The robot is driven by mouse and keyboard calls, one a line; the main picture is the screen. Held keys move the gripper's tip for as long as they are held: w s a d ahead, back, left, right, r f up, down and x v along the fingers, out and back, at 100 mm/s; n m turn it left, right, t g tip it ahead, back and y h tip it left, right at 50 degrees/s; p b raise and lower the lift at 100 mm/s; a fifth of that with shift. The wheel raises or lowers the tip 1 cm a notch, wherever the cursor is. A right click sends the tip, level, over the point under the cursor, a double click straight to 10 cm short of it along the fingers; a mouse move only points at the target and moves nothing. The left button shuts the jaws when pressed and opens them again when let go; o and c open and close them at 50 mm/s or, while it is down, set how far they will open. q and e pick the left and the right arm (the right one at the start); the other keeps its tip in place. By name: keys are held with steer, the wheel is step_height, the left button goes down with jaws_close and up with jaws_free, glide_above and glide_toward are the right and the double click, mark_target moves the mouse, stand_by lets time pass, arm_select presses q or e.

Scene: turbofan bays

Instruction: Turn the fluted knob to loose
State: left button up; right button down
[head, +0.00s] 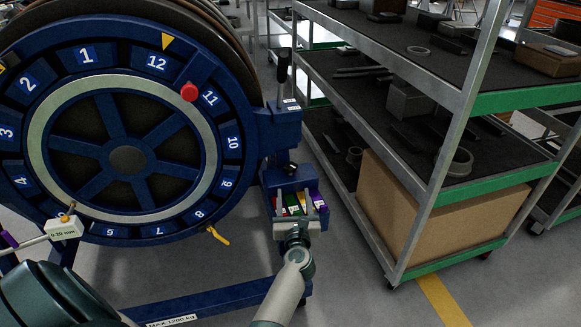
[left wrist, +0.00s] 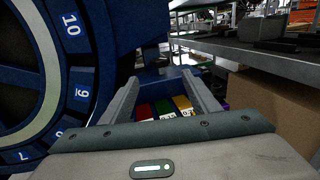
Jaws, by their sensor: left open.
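A small dark knob (head: 290,168) sits low on the blue bracket (head: 284,128) at the right side of the numbered wheel, just above an open blue tray. It looks like the fluted knob, but its flutes and its setting are too small to read. A black-gripped lever (head: 283,66) stands upright on top of the bracket. My left gripper (head: 294,197) is at the tray, below and apart from the knob, with nothing between its fingers. In the left wrist view, its two fingers (left wrist: 162,88) are spread, with the tray's coloured tags showing between them. My right gripper is out of view.
The blue tray holds several coloured tags (head: 294,204). The big blue wheel (head: 85,222) with a red knob (head: 189,92) stands at left. A grey shelf cart (head: 437,190) with a cardboard box (head: 470,236) stands close at right. Floor between them is clear.

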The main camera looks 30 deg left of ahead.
mark_target(291, 171)
arm_select(q)
steer(key=x, duration=1.5)
steer(key=shift+w+a, duration=0.1)
steer(key=shift+b, duration=0.3)
steer(key=c, duration=1.1)
